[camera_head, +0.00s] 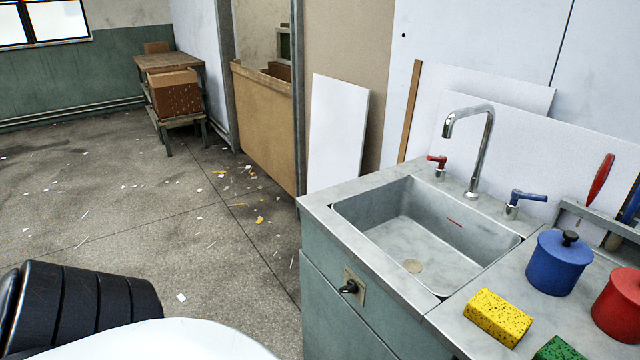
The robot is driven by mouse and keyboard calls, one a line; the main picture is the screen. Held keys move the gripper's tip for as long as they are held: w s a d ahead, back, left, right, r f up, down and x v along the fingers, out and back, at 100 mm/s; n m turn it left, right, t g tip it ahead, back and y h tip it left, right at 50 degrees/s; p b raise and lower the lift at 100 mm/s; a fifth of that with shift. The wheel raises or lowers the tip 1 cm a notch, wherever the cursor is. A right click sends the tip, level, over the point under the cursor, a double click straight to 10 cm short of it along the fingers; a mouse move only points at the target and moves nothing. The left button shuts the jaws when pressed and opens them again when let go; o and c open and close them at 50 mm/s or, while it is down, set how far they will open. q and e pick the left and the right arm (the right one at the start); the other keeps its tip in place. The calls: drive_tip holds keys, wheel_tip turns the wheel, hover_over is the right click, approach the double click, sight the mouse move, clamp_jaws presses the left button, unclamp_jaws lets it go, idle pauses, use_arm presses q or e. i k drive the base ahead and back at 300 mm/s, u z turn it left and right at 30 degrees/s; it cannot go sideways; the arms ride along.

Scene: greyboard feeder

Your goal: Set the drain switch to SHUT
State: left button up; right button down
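The drain switch (350,287) is a small black knob on a beige plate, set in the green front of the sink cabinet (325,312). Its handle appears to point to the left; any lettering on the plate is too small to read, so I cannot tell its setting. The grey sink basin (410,234) is above it, with a round drain (413,265) in its floor. Neither of my grippers shows in the head view. A black ribbed part and a white rounded part at the bottom left appear to be mine.
The tap (478,150) has a red handle (438,162) and a blue handle (525,196). A yellow sponge (498,317), green sponge (558,350), blue pot (558,265) and red pot (618,305) stand on the right counter. The floor left of the cabinet is open, with scattered scraps.

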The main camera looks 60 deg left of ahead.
sight(351, 287)
drive_tip(key=u, duration=1.5)
drive_tip(key=k, duration=0.5)
drive_tip(key=z, duration=0.5)
drive_tip(key=i, duration=0.65)
drive_tip(key=u, duration=0.25)
